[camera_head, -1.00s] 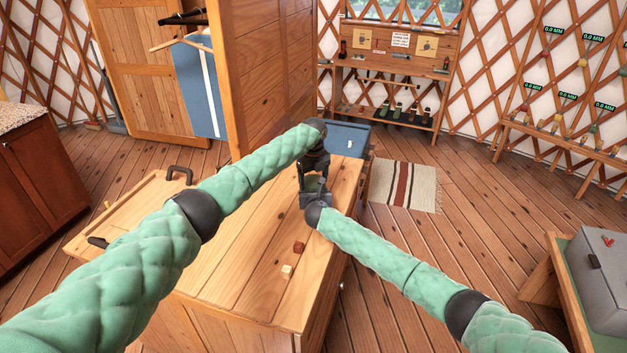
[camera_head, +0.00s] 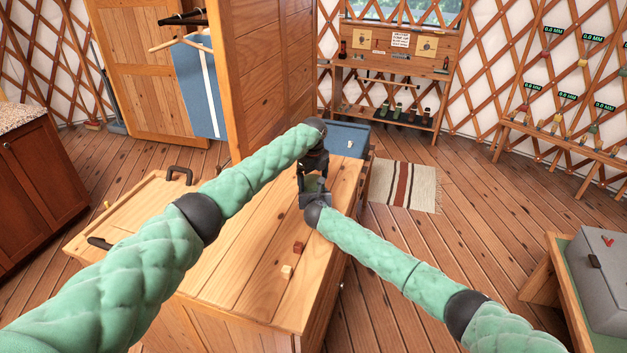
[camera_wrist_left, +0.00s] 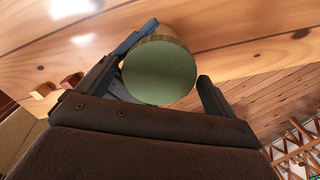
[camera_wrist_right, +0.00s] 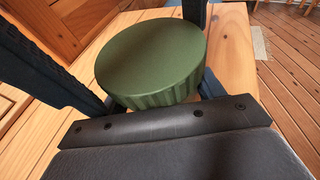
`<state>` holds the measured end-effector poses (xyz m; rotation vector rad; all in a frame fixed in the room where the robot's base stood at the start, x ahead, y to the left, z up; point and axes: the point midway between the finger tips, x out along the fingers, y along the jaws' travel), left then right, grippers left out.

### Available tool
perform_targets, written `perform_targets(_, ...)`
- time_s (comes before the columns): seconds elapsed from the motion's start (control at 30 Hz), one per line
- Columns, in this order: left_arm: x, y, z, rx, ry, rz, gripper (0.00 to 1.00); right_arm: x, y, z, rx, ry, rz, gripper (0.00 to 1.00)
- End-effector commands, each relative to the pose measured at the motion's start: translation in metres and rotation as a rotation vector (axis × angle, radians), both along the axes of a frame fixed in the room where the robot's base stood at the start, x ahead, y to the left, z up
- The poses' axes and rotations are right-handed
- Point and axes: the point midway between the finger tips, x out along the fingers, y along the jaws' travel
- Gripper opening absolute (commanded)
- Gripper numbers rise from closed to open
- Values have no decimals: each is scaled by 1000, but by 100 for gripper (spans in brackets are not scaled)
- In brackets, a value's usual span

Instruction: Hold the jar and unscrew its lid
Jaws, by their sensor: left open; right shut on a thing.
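The jar's lid (camera_wrist_right: 150,60) is a wide green disc with a ribbed edge, seen large in the right wrist view. In the left wrist view the round lid top (camera_wrist_left: 160,72) lies between the open fingers of my left gripper (camera_wrist_left: 158,78), apart from the right finger. In the head view my left gripper (camera_head: 313,170) points down over the jar from above. My right gripper (camera_head: 315,197) comes in from the side and is shut on the jar below the lid. The jar's body is mostly hidden by the lid and grippers.
The grippers are over a wooden cabinet top (camera_head: 240,250). A dark red block (camera_head: 298,248) and a pale block (camera_head: 287,271) lie near its front right. A blue box (camera_head: 348,138) stands behind. The cabinet's front top is mostly clear.

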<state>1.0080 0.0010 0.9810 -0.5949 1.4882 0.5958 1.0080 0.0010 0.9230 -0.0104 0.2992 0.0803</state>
Motion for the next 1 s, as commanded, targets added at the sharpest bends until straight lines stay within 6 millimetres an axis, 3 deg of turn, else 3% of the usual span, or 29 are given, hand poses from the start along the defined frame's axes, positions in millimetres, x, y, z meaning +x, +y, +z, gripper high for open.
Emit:
perform_targets(0.3, 0, -1, 37, -1, 0, -2, 98, 0, -3, -3, -3, 4, -3, 3)
perform_targets(0.47, 0, -1, 45, -1, 0, -10, 94, 0, -2, -3, -3, 3, -2, 3)
perform_targets(0.73, 0, -1, 69, 0, -1, -205, 94, 0, -2, -2, -2, 3, -3, 3)
perform_targets(0.87, 0, -1, 75, 0, 0, -274, 94, 0, -1, -2, -2, 3, -2, 3)
perform_targets(1.0, -1, -1, 67, -2, 3, -292, 94, 0, -1, -2, -2, 2, -2, 3)
